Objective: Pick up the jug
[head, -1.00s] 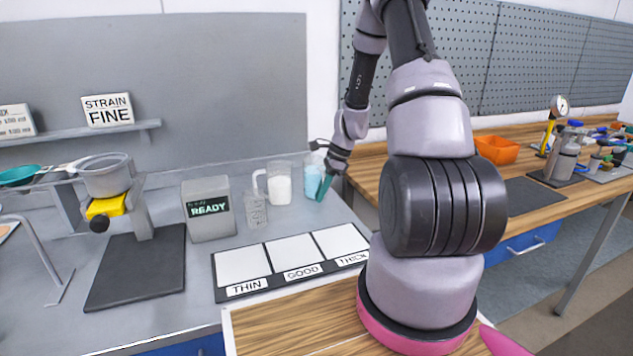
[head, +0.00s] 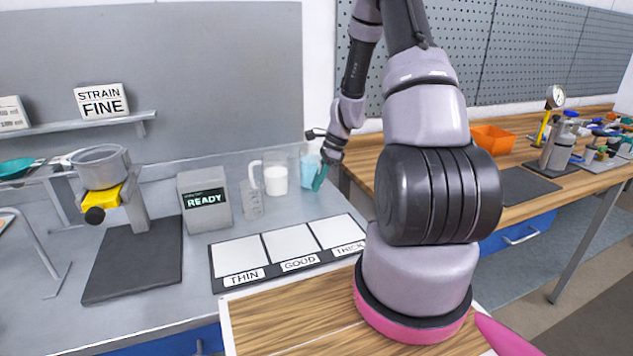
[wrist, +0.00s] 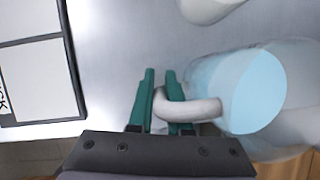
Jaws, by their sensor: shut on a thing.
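A clear jug with light blue contents (head: 308,165) is at the back right of the grey bench, partly hidden by my gripper. In the wrist view the jug (wrist: 252,90) is on the right, with its pale curved handle (wrist: 195,109) reaching left to my fingers. My gripper (wrist: 159,76) has two green fingers shut on this handle. In the head view my gripper (head: 320,178) is at the jug's right side. I cannot tell whether the jug's base is off the bench. A second jug (head: 276,179), with white contents and a handle on its left, stands just left of it.
A small clear beaker (head: 251,200) and a grey box reading READY (head: 204,203) stand left of the jugs. A panel marked THIN, GOOD and THICK (head: 290,267) lies in front. A wooden bench (head: 370,165) with an orange bin (head: 492,140) is to the right.

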